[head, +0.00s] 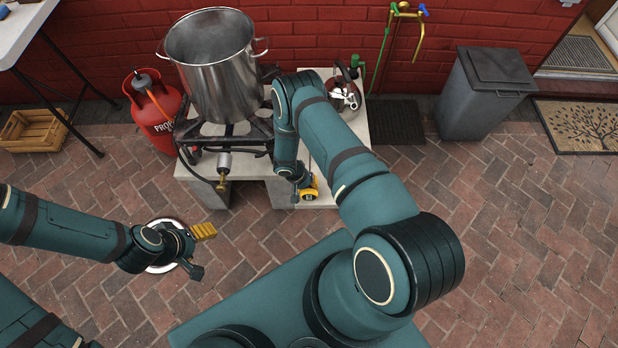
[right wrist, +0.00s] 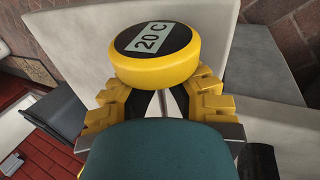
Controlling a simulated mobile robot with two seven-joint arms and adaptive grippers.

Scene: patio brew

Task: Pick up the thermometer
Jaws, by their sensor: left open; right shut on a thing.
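The thermometer, with a round yellow head (right wrist: 157,52) and a dark face reading 20 C, is in the right wrist view. A thin metal stem runs down from the head between the fingers. My right gripper (right wrist: 165,103) is shut on the thermometer, its yellow fingers on either side just below the head. In the head view my right gripper (head: 307,190) is low at the front of the pale bench; my arm hides much of it. My left gripper (head: 198,250) is open and empty, out over the brick floor at the left.
A steel pot (head: 212,70) stands on a burner stand (head: 235,135), with a red propane tank (head: 155,115) at its left. A grey bin (head: 487,90) is right.

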